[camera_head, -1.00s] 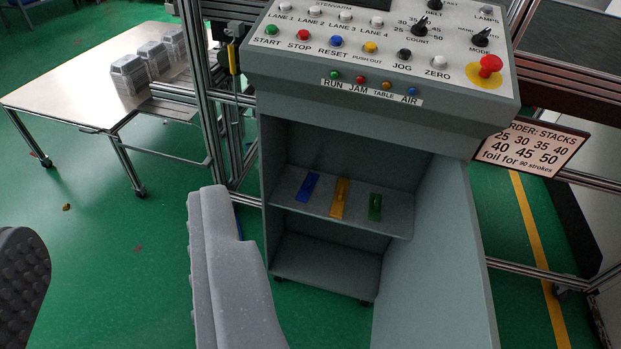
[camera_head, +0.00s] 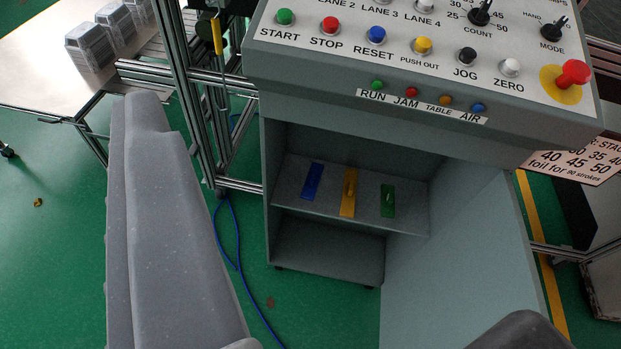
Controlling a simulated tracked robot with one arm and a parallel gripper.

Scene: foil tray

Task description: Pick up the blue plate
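The blue plate (camera_head: 312,182) is a narrow, flat strip lying on the upper shelf of the open grey cabinet (camera_head: 268,200) under the control panel. It is the leftmost of three plates and is fully visible. A yellow plate (camera_head: 348,192) lies to its right, and a green plate (camera_head: 388,201) lies farther right. Large grey parts of mine fill the left foreground, and a dark rounded part shows at the bottom right edge. They are apart from the plates. I cannot make out fingertips, and nothing held shows.
The control panel (camera_head: 440,75) with buttons and a red knob overhangs the cabinet. An open cabinet door (camera_head: 455,265) stands at the right. Metal frame posts (camera_head: 190,90) stand on the left, near a table (camera_head: 40,60) with foil trays. A blue cable (camera_head: 237,255) lies on the green floor.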

